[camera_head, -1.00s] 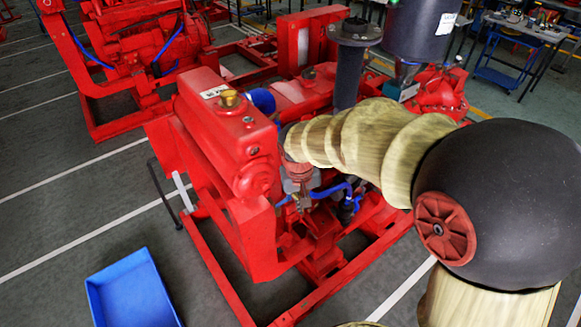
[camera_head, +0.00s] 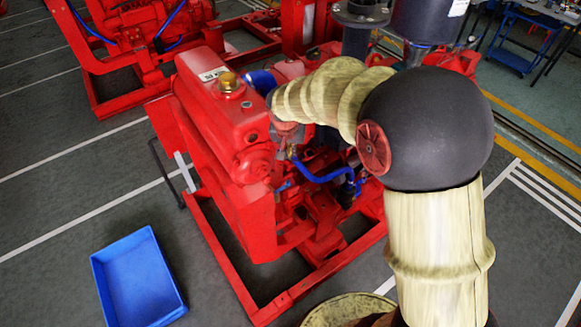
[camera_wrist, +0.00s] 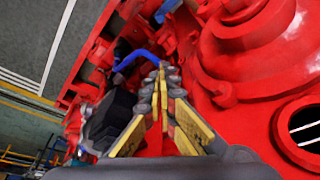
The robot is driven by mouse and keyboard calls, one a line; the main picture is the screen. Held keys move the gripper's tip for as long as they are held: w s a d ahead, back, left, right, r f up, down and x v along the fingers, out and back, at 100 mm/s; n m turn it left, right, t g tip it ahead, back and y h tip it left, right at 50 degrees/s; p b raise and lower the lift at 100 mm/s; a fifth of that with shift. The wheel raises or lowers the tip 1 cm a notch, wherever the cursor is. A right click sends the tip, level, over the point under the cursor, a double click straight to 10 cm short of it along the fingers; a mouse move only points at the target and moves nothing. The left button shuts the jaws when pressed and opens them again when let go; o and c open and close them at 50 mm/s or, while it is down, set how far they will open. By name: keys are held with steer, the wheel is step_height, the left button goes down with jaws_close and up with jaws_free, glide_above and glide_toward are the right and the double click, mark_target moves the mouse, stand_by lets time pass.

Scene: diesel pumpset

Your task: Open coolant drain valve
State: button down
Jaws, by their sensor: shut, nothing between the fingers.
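The red diesel pumpset (camera_head: 225,115) stands on its red frame in the head view, with a brass cap on its top tank. A blue hose (camera_head: 322,177) curves low along the engine's right side; a blue hose (camera_wrist: 140,58) also shows in the wrist view, just beyond the fingers. A small brass-coloured fitting (camera_head: 293,153) sits by the hose's upper end; I cannot tell whether it is the drain valve. My gripper (camera_wrist: 162,70) is shut and empty among red engine parts; contact is unclear.
A blue tray (camera_head: 138,278) lies on the floor at lower left, apart from the red frame. A dark vertical pipe with a flange (camera_head: 360,15) rises behind my arm. A round red housing (camera_wrist: 245,45) is close on the fingers' right. Grey floor is open left of the pumpset.

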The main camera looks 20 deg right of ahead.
mark_target(282, 187)
step_height(282, 187, down, 9)
steer(key=p, duration=0.1)
steer(key=shift+s+f, duration=0.2)
steer(key=shift+s, duration=0.1)
stand_by(0.4)
steer(key=shift+s+a, duration=0.1)
steer(key=shift+b, duration=0.35)
